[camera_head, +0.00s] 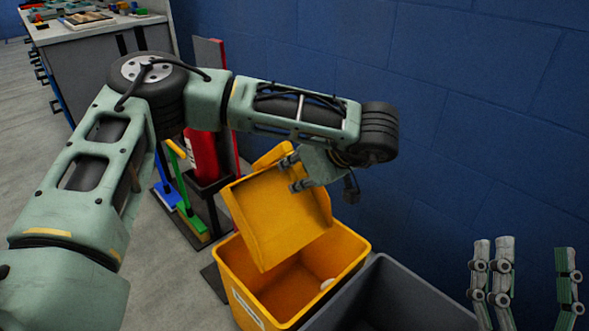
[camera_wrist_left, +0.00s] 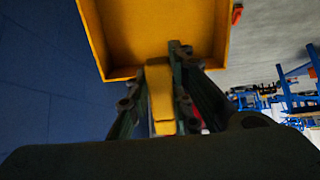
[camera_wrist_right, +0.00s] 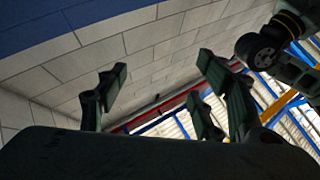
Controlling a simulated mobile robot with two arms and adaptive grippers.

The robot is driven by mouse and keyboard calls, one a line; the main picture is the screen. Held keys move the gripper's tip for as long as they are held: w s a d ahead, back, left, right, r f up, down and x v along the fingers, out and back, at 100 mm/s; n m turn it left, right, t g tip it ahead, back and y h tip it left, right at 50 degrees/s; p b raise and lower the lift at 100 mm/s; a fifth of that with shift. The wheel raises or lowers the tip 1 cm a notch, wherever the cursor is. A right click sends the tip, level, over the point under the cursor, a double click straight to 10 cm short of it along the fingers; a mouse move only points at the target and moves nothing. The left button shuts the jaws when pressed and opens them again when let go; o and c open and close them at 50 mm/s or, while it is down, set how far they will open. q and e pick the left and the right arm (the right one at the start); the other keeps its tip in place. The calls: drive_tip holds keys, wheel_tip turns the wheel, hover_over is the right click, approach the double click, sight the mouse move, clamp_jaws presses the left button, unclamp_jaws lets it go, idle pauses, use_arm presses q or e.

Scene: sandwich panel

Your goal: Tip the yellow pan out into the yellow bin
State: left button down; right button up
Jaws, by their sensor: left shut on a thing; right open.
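The yellow pan (camera_head: 277,213) is tilted steeply above the yellow bin (camera_head: 352,263), its lower edge over the bin's opening. My left gripper (camera_head: 293,172) is shut on the pan's handle; in the left wrist view the yellow handle (camera_wrist_left: 160,97) sits between the fingers (camera_wrist_left: 168,90), and the visible pan interior (camera_wrist_left: 165,35) looks empty.
A grey bin (camera_head: 400,300) stands right beside the yellow bin. Behind are a red extinguisher (camera_head: 203,155), a blue brush (camera_head: 168,195) and a green brush (camera_head: 192,222) on a stand. A blue wall (camera_head: 480,110) closes the right side. A cluttered workbench (camera_head: 90,30) is at far left.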

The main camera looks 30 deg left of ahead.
use_arm(q)
drive_tip(key=s+d+f+t+y, duration=0.1)
drive_tip(key=s+d+y, duration=0.1)
drive_tip(key=d, duration=0.4)
drive_tip(key=shift+s+d+y, duration=0.25)
drive_tip(key=shift+s+y, duration=0.1)
drive_tip(key=shift+y, duration=0.05)
use_arm(e)
drive_tip(key=shift+w+f+g, duration=0.4)
drive_tip(key=shift+f+g, duration=0.1)
drive_tip(key=shift+f, duration=0.05)
use_arm(q)
drive_tip(key=shift+p, duration=0.3)
